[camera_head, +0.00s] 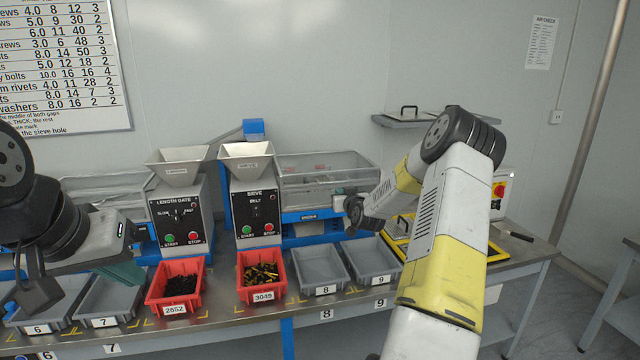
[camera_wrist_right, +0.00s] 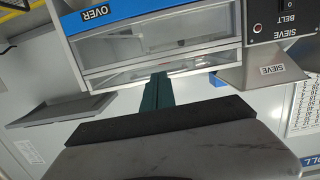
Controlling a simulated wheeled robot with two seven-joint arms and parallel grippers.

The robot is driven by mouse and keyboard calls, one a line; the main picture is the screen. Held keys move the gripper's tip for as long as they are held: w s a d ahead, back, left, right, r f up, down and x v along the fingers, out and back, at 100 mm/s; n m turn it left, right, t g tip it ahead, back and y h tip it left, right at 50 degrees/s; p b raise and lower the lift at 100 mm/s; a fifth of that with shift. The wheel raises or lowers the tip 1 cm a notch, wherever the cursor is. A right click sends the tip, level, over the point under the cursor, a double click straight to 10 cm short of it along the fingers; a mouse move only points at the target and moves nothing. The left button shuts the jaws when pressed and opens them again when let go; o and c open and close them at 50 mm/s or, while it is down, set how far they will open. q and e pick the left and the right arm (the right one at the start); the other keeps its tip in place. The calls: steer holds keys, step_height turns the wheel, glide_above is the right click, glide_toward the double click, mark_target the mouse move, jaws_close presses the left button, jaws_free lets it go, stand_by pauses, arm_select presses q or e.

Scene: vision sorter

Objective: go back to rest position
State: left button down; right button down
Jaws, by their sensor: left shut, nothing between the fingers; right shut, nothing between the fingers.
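My left gripper (camera_head: 122,273) is at the left of the head view, with its teal fingers shut and empty above the grey bin 7 (camera_head: 108,304). My right arm reaches in from the lower right toward the sieve side of the bench. In the right wrist view my right gripper (camera_wrist_right: 159,82) has its teal fingers together with nothing between them. In the head view the right fingers are hard to make out.
Red bins 2652 (camera_head: 177,302) and 3049 (camera_head: 262,292) hold small parts. Grey bins 8 (camera_head: 322,272) and 9 (camera_head: 372,262) look empty. The length gate machine (camera_head: 180,215) and sieve machine (camera_head: 255,210) stand behind. A wall shelf (camera_head: 400,122) is near my right arm.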

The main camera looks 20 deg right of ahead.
steer(key=s+a+r+n+g+y, duration=0.15)
steer(key=s+a+r+g, duration=0.35)
steer(key=s+a+r, duration=0.75)
steer(key=s+a+r+g, duration=0.1)
steer(key=s+a, duration=0.3)
steer(key=s, duration=1.3)
steer(key=s+a+g+y, duration=0.1)
steer(key=s+a+g, duration=0.3)
steer(key=s, duration=1.3)
steer(key=shift+s+a+r, duration=0.25)
steer(key=shift+a+r, duration=0.1)
steer(key=shift+a, duration=0.05)
steer(key=shift+y, duration=0.25)
